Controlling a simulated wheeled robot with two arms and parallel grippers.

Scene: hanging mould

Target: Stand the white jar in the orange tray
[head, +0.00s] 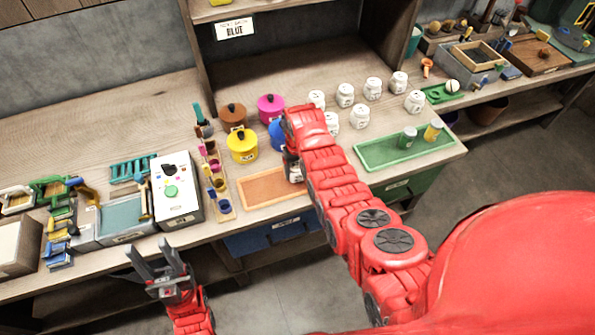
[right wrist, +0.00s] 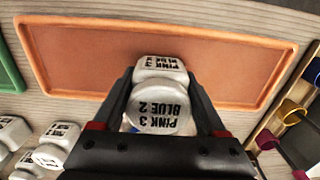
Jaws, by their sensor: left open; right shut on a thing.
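The white jar (right wrist: 160,108) is between the fingers of my right gripper (right wrist: 163,90), its label reading "PINK 3 BLUE 2". The gripper is shut on it. In the head view the jar (head: 293,170) is mostly hidden behind my red right arm, at the right part of the orange tray (head: 262,190). In the right wrist view the jar overlaps the edge and floor of the orange tray (right wrist: 85,50). I cannot tell whether it touches the tray floor. The rest of the tray is empty. My left gripper (head: 158,262) is open and empty, in front of the table.
A green tray (head: 400,150) lies to the right. Several other white jars (head: 345,95) stand behind it. Yellow (head: 242,146), brown and pink pots stand behind the orange tray, with a blue one partly hidden. A rack of small coloured cups (head: 216,185) borders it on the left.

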